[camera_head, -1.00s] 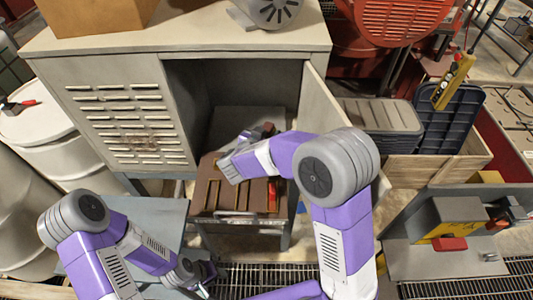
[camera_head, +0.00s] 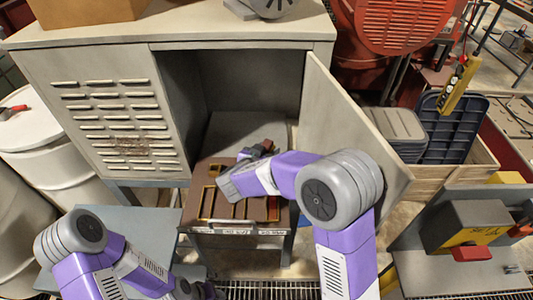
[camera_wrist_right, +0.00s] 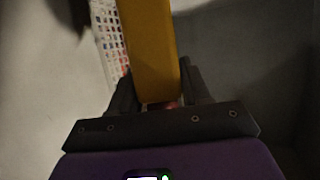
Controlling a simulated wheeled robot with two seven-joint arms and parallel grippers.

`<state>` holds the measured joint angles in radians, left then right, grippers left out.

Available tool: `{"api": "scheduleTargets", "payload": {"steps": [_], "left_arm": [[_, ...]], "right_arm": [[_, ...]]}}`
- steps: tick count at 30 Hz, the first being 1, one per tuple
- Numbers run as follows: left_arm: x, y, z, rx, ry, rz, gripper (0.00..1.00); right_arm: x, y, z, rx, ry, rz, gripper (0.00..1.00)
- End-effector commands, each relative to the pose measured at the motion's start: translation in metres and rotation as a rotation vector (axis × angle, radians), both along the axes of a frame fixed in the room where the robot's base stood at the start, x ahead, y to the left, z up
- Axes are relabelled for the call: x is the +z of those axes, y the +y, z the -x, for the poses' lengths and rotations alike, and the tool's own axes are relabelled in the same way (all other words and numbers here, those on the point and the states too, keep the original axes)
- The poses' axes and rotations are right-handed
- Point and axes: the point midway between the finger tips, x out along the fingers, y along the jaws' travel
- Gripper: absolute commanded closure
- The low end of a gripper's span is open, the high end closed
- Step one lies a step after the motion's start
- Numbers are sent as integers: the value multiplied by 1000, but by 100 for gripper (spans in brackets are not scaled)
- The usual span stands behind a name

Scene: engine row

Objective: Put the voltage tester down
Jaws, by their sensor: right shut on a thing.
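In the right wrist view, my right gripper (camera_wrist_right: 156,70) is shut on a yellow, bar-shaped body, which I take to be the voltage tester (camera_wrist_right: 150,45). Its far end runs out of the picture. In the head view, my right arm reaches in front of the open cabinet (camera_head: 230,75), with its wrist over the brown tray (camera_head: 203,202). The held tester cannot be made out there. My left arm is low at the left, and its gripper (camera_head: 205,291) is small and partly cut off at the bottom edge, its jaws unclear.
The cabinet door (camera_head: 345,125) stands open beside my right arm. A yellow hanging control (camera_head: 458,84) is at the right, before crates. White drums (camera_head: 40,150) stand at the left.

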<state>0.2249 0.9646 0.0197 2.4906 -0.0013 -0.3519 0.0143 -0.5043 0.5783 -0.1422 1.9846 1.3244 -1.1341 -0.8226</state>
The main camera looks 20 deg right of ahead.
Motion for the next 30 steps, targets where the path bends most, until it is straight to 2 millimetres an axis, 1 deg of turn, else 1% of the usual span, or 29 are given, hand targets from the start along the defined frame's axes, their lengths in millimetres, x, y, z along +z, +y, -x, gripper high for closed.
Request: {"api": "scheduleTargets", "payload": {"steps": [2,7,8,12,20,23,26,30], "left_arm": [[1,0,0,0,0,0,57],[0,0,0,0,0,0,57],[0,0,0,0,0,0,57],[0,0,0,0,0,0,57],[0,0,0,0,0,0,57],[1,0,0,0,0,0,57],[2,0,0,0,0,0,57],[5,0,0,0,0,0,57]], "right_arm": [[1,0,0,0,-2,1,91],[-4,0,0,0,-1,1,91],[-4,0,0,0,0,0,48],[-4,0,0,0,0,0,28],[-3,0,0,0,0,0,28],[2,0,0,-1,-2,-1,28],[6,9,10,5,0,-1,28],[18,26,30,5,-2,-1,28]]}}
